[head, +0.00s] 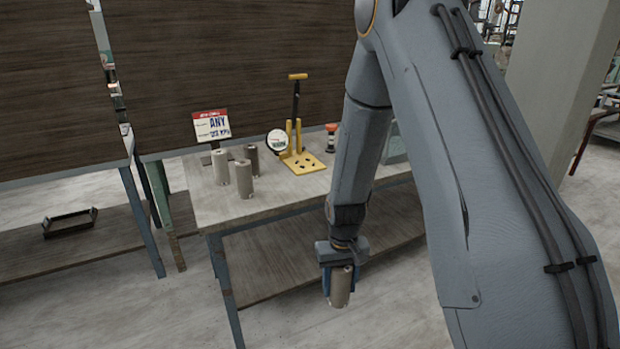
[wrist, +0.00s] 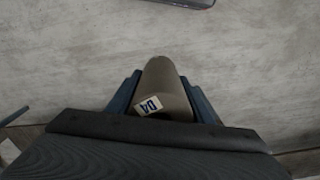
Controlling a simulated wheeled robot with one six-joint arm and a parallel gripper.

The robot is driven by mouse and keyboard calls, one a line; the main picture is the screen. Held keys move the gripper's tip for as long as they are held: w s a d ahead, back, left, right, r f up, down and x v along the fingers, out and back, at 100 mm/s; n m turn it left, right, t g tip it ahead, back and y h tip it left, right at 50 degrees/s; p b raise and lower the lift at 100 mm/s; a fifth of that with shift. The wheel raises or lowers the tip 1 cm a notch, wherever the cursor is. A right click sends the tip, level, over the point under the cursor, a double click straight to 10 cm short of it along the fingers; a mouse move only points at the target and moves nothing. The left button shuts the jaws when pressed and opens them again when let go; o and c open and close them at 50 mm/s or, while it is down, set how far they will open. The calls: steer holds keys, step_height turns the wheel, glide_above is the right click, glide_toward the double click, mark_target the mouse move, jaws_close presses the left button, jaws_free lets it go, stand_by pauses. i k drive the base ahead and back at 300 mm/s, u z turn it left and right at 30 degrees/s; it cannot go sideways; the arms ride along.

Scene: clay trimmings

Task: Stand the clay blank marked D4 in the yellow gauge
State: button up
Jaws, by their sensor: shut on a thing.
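My gripper (head: 342,288) is shut on the clay blank marked D4 (head: 341,286), a grey-brown cylinder. It holds the blank in front of the table, below the tabletop and over the floor. In the wrist view the blank (wrist: 163,84) sits between the two blue fingers, and its white label reads D4 in blue. The yellow gauge (head: 305,162) stands on the table, with a flat holed plate, yellow uprights and a dark post with a yellow handle. A round white dial stands at its left. My gripper is apart from the gauge, to its front right.
Several other clay blanks (head: 244,178) stand on the left of the table (head: 278,193). A sign reading ANY (head: 211,126) is behind them. A red-and-black item (head: 331,137) stands right of the gauge. A dark tray (head: 70,222) lies on a low shelf at left. The front tabletop is clear.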

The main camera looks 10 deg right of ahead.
mark_target(305, 164)
steer(key=u, duration=0.1)
steer(key=k, duration=0.3)
steer(key=z, duration=0.85)
steer(key=i, duration=1.25)
steer(key=u, duration=0.45)
